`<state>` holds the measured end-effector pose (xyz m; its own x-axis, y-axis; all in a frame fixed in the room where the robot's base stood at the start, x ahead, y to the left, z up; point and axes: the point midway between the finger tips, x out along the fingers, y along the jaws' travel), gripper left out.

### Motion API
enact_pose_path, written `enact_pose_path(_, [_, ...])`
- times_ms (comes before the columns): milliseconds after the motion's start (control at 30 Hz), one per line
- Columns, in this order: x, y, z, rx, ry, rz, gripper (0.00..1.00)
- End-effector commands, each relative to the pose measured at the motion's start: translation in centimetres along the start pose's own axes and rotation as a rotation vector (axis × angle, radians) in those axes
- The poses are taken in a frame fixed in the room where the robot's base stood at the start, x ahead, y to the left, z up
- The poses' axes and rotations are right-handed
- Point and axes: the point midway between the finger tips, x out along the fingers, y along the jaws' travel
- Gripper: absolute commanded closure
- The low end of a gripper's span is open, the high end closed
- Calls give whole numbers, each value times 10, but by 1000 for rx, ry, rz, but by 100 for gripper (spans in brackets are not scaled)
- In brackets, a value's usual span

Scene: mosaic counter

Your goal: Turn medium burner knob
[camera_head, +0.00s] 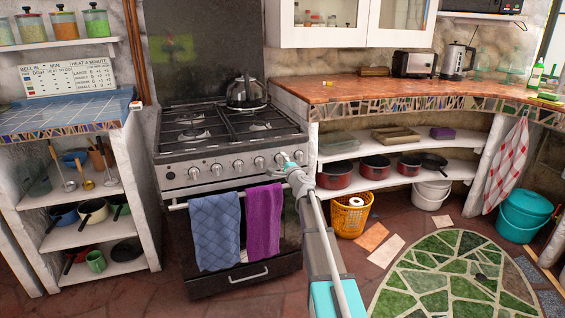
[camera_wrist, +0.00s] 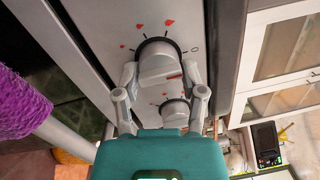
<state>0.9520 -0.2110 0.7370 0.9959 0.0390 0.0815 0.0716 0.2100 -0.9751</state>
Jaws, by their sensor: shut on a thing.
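The stove (camera_head: 225,150) has a steel front panel with a row of several round knobs. My gripper (camera_head: 290,165) reaches to the right end of this row in the head view. In the wrist view my gripper (camera_wrist: 160,95) is shut on a burner knob (camera_wrist: 158,62), with one finger on each side of it. The knob has a red mark and sits on a dark dial ring with red flame marks and a 0 beside it. Which burner the held knob serves cannot be told.
A blue towel (camera_head: 215,230) and a purple towel (camera_head: 263,220) hang on the oven rail below the knobs. The purple towel (camera_wrist: 20,105) is close at left in the wrist view. A kettle (camera_head: 246,93) stands on the stove top. A yellow basket (camera_head: 350,217) stands right of the stove.

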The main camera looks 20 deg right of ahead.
Motion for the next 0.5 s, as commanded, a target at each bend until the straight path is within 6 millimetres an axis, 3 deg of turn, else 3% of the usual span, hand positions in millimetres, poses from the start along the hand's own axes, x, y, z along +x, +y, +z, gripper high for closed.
enact_pose_path(67, [0,0,-2,0,6,0,94])
enact_pose_path(100, [0,0,-2,0,6,0,41])
enact_pose_path(233, [0,0,-2,-1,4,0,17])
enact_pose_path(500, [0,0,0,-1,1,0,14])
